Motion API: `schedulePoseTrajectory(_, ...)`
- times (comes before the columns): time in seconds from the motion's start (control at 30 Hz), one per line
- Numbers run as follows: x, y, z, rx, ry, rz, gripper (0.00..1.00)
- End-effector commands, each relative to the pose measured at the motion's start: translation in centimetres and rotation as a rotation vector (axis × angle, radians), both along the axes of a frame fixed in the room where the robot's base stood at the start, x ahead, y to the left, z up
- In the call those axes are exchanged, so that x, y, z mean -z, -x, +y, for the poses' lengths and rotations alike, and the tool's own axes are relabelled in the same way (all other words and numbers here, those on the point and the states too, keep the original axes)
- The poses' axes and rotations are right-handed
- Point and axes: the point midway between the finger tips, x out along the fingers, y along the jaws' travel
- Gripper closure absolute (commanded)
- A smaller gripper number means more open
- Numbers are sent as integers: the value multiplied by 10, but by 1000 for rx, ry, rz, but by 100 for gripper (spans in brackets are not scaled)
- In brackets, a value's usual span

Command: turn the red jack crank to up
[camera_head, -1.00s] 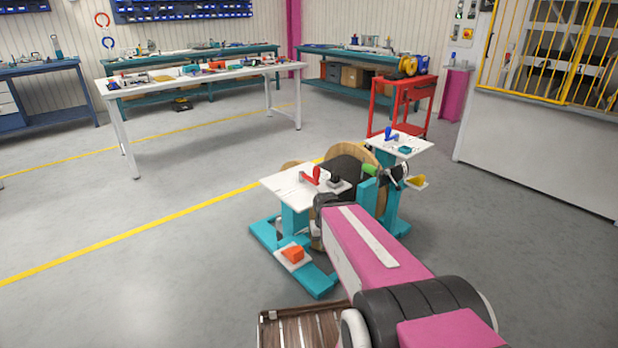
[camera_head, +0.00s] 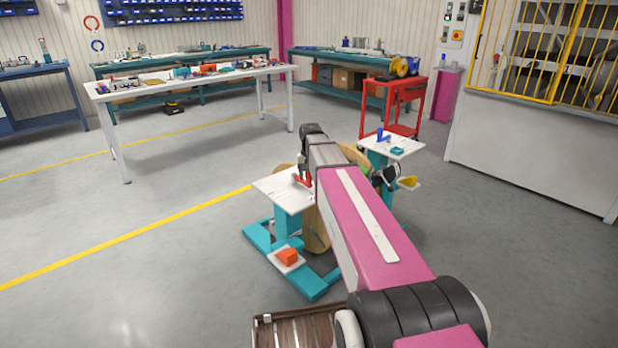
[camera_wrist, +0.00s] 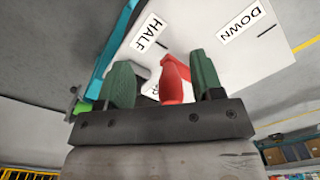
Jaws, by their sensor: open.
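The red jack crank (camera_head: 301,179) stands on the white top plate (camera_head: 276,188) of the left teal stand, partly hidden by my arm in the head view. In the wrist view the red crank (camera_wrist: 174,76) shows between the two green fingers of my gripper (camera_wrist: 160,86), nearer the right finger; a gap shows on both sides. The plate (camera_wrist: 205,40) carries labels reading HALF (camera_wrist: 148,33) and DOWN (camera_wrist: 240,24); a third label behind the crank is mostly hidden. My gripper is open. Whether a finger touches the crank cannot be told.
A wooden cable reel (camera_head: 316,228) sits between the teal stands, mostly behind my arm. The right stand's white plate (camera_head: 405,147) holds a blue lever (camera_head: 381,135). An orange block (camera_head: 287,256) is on the left stand's foot. Open floor lies to the left.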

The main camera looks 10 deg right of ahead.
Motion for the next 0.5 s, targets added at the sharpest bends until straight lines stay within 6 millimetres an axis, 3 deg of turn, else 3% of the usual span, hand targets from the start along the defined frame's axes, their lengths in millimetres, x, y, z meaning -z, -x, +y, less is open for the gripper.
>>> schedulePoseTrajectory(0.03, -18, -23, -2, 14, 0, -4, 40)
schedulePoseTrajectory(0.23, -61, -53, -6, 53, 0, 0, 40)
schedulePoseTrajectory(0.37, -69, -57, -7, 61, -1, 2, 40)
schedulePoseTrajectory(0.5, -58, -56, -7, 62, 0, 3, 40)
